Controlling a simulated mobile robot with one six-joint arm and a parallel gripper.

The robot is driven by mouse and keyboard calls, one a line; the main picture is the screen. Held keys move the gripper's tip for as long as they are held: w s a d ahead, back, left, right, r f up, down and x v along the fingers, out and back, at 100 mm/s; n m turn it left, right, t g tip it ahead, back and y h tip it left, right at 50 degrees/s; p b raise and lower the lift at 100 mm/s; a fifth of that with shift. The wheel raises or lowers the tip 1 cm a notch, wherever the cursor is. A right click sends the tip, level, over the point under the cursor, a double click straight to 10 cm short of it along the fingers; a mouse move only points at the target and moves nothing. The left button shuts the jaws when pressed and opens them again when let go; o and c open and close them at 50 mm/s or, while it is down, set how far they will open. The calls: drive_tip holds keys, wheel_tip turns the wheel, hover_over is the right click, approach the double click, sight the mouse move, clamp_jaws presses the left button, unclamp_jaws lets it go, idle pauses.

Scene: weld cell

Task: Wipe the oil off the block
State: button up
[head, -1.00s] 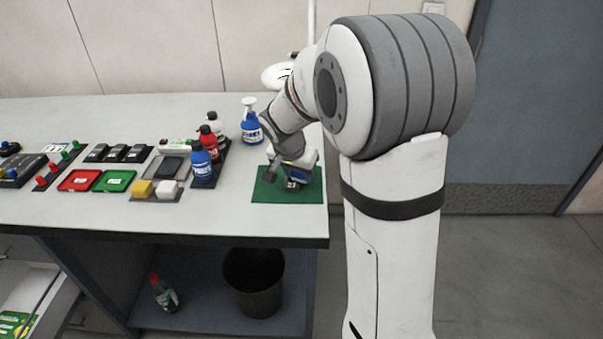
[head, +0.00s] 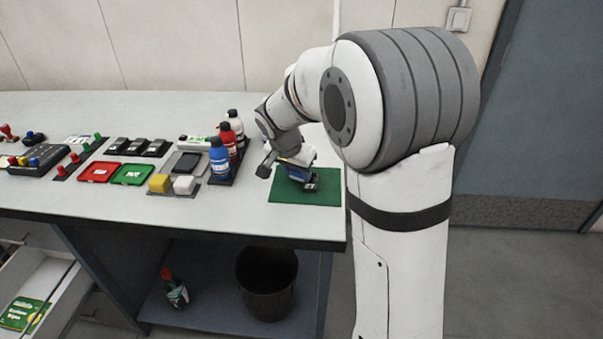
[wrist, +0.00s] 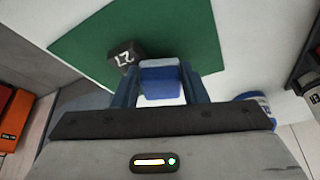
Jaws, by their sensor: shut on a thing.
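A small dark block (wrist: 125,55) with white numerals sits on a green mat (wrist: 80,50); it also shows on the mat in the head view (head: 312,185). My gripper (wrist: 160,84) is shut on a blue sponge-like thing (wrist: 160,80) with a paler end. The held thing is beside the block in the wrist view, close to it; I cannot tell whether they touch. In the head view my gripper (head: 297,163) is low over the mat and partly covers the held thing. I cannot make out any oil on the block.
Left of the mat stand several bottles, a blue one (head: 219,158) nearest. The table's front edge runs close to the mat.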

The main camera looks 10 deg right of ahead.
drive_tip(key=shift+s+d+f+b, duration=0.15)
drive_tip(key=shift+s+d, duration=0.15)
drive_tip(key=shift+d, duration=0.6)
drive_tip(key=shift+s+d+r+b, duration=0.1)
drive_tip(key=shift+s+d, duration=0.25)
drive_tip(key=shift+d, duration=0.55)
drive_tip(key=shift+s+d+f+b, duration=0.15)
drive_tip(key=shift+s+d, duration=0.15)
drive_tip(key=shift+d, duration=0.6)
drive_tip(key=shift+b, duration=0.3)
drive_tip(key=shift+a, duration=0.15)
drive_tip(key=shift+w+a+r+b, duration=0.1)
drive_tip(key=shift+w+a, duration=0.2)
drive_tip(key=shift+a, duration=0.55)
drive_tip(key=shift+w+a+r+b, duration=0.15)
drive_tip(key=shift+w+a, duration=0.2)
drive_tip(key=shift+a, duration=0.55)
drive_tip(key=shift+w+a+r+b, duration=0.1)
drive_tip(key=shift+w+a, duration=0.2)
drive_tip(key=shift+a, duration=0.55)
drive_tip(key=shift+r+p, duration=1.85)
drive_tip(key=shift+r, duration=1.15)
